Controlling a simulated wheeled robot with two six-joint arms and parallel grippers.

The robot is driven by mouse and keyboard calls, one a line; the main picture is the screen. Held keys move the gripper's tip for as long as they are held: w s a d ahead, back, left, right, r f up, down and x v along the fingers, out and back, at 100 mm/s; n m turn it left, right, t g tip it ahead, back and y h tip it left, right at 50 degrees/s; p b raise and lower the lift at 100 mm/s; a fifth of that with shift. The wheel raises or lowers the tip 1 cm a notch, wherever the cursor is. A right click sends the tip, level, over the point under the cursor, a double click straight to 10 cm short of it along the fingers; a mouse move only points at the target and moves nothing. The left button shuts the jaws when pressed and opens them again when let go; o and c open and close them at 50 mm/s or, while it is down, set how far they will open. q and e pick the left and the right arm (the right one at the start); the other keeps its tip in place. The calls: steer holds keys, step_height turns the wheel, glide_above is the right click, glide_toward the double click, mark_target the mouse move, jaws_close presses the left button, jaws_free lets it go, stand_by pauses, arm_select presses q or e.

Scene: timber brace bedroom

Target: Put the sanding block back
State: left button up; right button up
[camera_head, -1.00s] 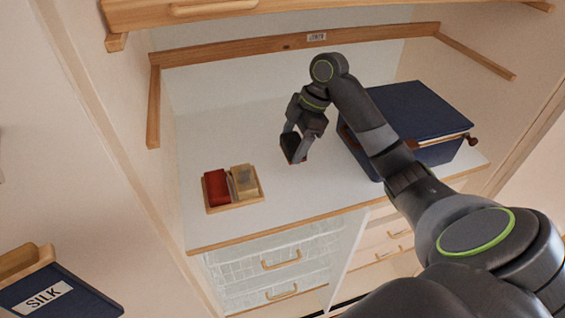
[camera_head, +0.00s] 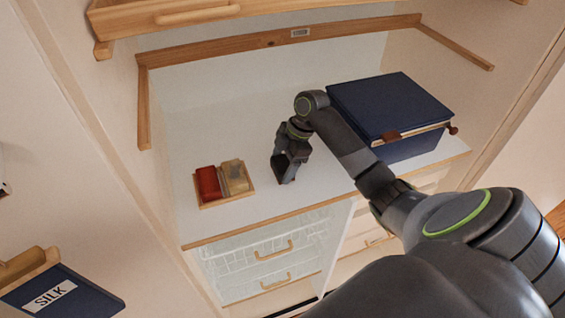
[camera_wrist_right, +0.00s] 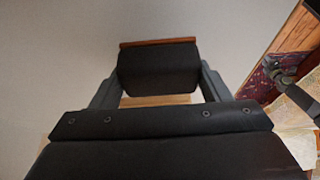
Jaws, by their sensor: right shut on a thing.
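The sanding block (camera_wrist_right: 158,68) is a dark block with a reddish-brown edge, held between the two fingers of my right gripper (camera_wrist_right: 158,85) in the right wrist view. In the head view my right gripper (camera_head: 287,168) is shut on it over the white shelf top. The block shows there only as a dark shape (camera_head: 283,170); I cannot tell whether it touches the surface. A small wooden tray (camera_head: 226,199) stands left of the gripper and holds a red block (camera_head: 208,184) and a tan block (camera_head: 235,177). My left gripper is not in view.
A large dark blue box (camera_head: 390,105) stands on the white shelf top (camera_head: 225,125), right of the gripper and behind my forearm. Wire drawers (camera_head: 260,255) sit below the front edge. A blue case labelled SILK (camera_head: 65,300) is at lower left. Bare shelf lies behind the tray.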

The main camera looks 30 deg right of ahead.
steer(key=o, duration=1)
steer(key=shift+f, duration=0.1)
steer(key=shift+c, duration=0.2)
steer(key=shift+r, duration=0.25)
steer(key=shift+d+r, duration=0.2)
steer(key=shift+r, duration=0.1)
steer(key=b+v, duration=0.3)
steer(key=v, duration=0.8)
steer(key=shift+b, duration=0.4)
steer(key=shift+s, duration=0.1)
